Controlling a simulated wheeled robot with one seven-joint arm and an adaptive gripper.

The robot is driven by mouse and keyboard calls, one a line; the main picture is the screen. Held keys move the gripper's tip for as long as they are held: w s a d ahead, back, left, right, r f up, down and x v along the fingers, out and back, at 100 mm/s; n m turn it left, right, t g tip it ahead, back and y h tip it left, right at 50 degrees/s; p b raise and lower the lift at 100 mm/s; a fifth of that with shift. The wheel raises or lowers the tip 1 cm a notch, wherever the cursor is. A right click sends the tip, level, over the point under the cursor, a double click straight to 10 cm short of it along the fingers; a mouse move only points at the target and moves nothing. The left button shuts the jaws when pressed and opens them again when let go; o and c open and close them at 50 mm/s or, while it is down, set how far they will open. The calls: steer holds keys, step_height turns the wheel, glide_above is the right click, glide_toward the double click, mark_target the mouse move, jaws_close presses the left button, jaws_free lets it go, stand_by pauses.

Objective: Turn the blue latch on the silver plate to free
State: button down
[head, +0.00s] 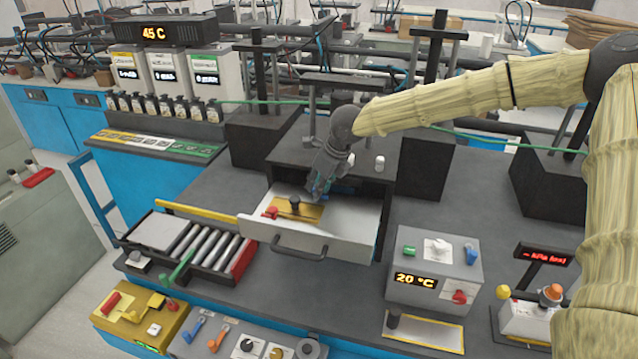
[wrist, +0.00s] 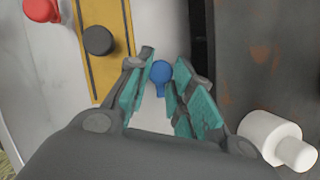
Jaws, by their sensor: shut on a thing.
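In the wrist view the blue latch (wrist: 161,71) shows its round head, with its short lever pointing down the picture between the fingers. My gripper (wrist: 160,85) is shut on the latch, one teal-padded finger on each side. The pale silver surface (wrist: 150,20) lies under and around it. The gripper hides the latch there, and I cannot make out a separate silver plate's edges.
A yellow strip (wrist: 101,75) with a black knob (wrist: 98,40) and a red knob (wrist: 42,10) lie left of the latch. A dark rusty wall (wrist: 265,60) stands close on the right, with a white cylinder (wrist: 275,135). The drawer handle (head: 298,246) faces front.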

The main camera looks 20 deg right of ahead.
steer(key=c, duration=1.2)
jaws_free()
steer(key=v, duration=1.2)
